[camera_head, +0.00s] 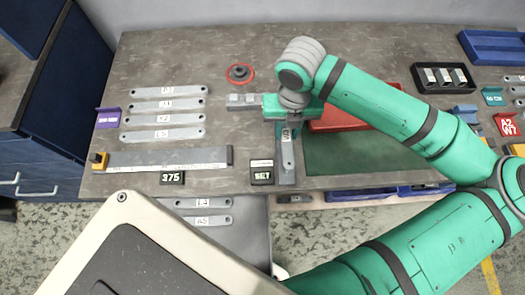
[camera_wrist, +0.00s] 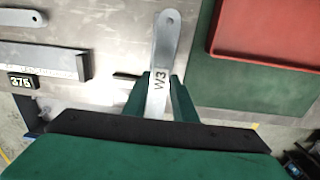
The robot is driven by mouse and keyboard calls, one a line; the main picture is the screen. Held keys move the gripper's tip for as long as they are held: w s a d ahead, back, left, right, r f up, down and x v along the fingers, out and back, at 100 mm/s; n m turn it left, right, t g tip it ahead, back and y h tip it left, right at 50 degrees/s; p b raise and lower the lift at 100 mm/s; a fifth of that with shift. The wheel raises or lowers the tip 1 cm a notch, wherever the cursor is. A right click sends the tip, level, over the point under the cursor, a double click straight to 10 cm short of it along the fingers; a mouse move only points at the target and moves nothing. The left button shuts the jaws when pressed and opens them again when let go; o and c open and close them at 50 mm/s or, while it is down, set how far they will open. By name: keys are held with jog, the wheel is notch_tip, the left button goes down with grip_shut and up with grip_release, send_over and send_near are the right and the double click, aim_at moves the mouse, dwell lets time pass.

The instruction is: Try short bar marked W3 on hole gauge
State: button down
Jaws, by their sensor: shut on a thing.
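My gripper (camera_head: 287,130) is shut on the short bar marked W3 (camera_head: 288,158), near the bar's labelled part. In the wrist view the grey bar (camera_wrist: 167,40) stands out between my green fingers (camera_wrist: 158,97). Its rounded end with a hole is free, and the label W3 is readable. The other end is hidden by my gripper. In the head view the bar is above a dark grey piece (camera_head: 287,182) at the table's front edge; I cannot tell if they touch. A low grey block (camera_head: 244,101) lies left of my gripper; I cannot tell which piece is the hole gauge.
Several labelled bars (camera_head: 165,105) lie at the left. A long steel rule (camera_head: 190,157) with a yellow stop lies by a 375 sign (camera_head: 171,178). A black sign (camera_head: 262,172) stands beside the held bar. A green mat (camera_head: 360,155) and red tray (camera_head: 340,122) are to the right.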

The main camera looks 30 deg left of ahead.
aim_at(286, 135)
jog(key=shift+f, duration=0.1)
dwell(0.3)
jog(key=shift+f, duration=1.55)
jog(key=shift+f, duration=0.35)
dwell(1.4)
jog(key=c, duration=1.4)
grip_release()
notch_tip(286, 135, up, 11)
jog(key=shift+f, duration=0.1)
